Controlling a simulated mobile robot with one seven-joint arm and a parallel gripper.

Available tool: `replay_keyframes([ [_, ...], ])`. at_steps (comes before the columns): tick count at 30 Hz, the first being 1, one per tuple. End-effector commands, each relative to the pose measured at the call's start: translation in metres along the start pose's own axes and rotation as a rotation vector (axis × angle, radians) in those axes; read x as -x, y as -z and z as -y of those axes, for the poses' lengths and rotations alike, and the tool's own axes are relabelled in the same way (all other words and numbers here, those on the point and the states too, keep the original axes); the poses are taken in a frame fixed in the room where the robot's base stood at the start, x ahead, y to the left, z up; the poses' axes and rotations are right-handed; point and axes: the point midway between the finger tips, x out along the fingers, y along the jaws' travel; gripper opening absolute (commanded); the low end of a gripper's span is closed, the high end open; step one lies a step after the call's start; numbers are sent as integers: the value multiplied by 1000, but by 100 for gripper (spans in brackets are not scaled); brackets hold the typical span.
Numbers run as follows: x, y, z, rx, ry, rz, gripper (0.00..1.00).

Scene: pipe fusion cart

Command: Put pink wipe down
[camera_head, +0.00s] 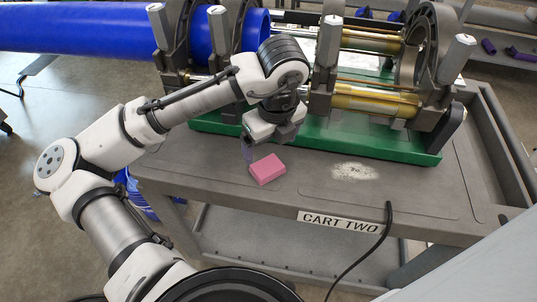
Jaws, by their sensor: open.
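The pink wipe (267,169) is a small pink block. It appears to lie on the grey cart top (400,190), near the front edge and left of the white speckled patch. My gripper (256,152) points down just above and behind the wipe, at its upper left in the picture. The gripper is open. A finger shows at the wipe's left side; the other finger is not clear. Whether a finger touches the wipe cannot be told.
A pipe fusion machine (375,98) with grey clamps stands on a green base (400,148) behind the wipe. A blue pipe (100,27) runs from it to the left. A black cable (364,255) hangs over the cart's front edge. The cart top right of the wipe is clear.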

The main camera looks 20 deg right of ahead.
Motion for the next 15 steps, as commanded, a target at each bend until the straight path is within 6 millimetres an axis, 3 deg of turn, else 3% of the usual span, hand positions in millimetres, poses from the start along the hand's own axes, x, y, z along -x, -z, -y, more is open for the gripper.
replay_keyframes([
  [6, 29, 0, 0, 0, 0, 1, 89],
  [15, 35, 0, 0, 0, -1, 0, 89],
])
